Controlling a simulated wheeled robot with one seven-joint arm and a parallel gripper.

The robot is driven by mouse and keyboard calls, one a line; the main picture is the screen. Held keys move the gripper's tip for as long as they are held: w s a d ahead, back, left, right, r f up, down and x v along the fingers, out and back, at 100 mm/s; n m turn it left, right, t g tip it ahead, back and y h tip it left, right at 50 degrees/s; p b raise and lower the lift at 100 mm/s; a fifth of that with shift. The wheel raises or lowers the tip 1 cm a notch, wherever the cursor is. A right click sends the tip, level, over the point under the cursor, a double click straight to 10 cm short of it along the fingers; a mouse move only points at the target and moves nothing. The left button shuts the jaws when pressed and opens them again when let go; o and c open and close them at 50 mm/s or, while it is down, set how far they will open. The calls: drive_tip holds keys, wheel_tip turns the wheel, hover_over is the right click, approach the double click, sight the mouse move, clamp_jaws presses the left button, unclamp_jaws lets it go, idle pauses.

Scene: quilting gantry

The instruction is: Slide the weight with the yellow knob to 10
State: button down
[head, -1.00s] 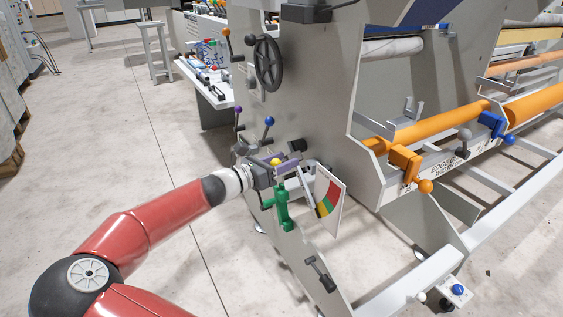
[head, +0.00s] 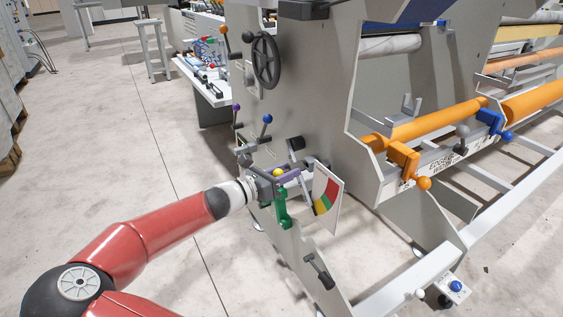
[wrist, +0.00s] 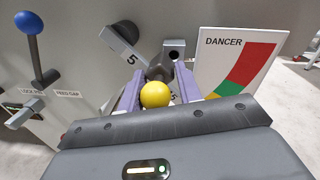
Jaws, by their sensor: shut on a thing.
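The weight's yellow knob (wrist: 155,94) sits between the two purple fingers of my gripper (wrist: 158,92) in the wrist view. My gripper is shut on it. The knob also shows in the head view (head: 278,171), at the end of my arm beside the grey machine side plate. A dark cylindrical part (wrist: 160,68) lies just beyond the knob. A pale bar (wrist: 122,42) beyond my gripper bears a "5". Much of the scale near the knob is hidden by my gripper, and I cannot see a 10.
A "DANCER" card (wrist: 238,62) with red and green bands stands close on the right. A blue-knobbed lever (wrist: 38,50) is on the left. A green handle (head: 283,207) hangs just below my gripper. Open floor (head: 110,150) lies left of the machine.

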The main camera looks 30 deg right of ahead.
drive_tip(key=shift+f, duration=0.15)
drive_tip(key=c, duration=1.1)
unclamp_jaws()
drive_tip(key=shift+a, duration=0.1)
drive_tip(key=shift+c, duration=0.2)
drive_tip(key=shift+s, duration=0.1)
drive_tip(key=s+a, duration=0.1)
drive_tip(key=a, duration=0.6)
drive_tip(key=shift+a, duration=0.35)
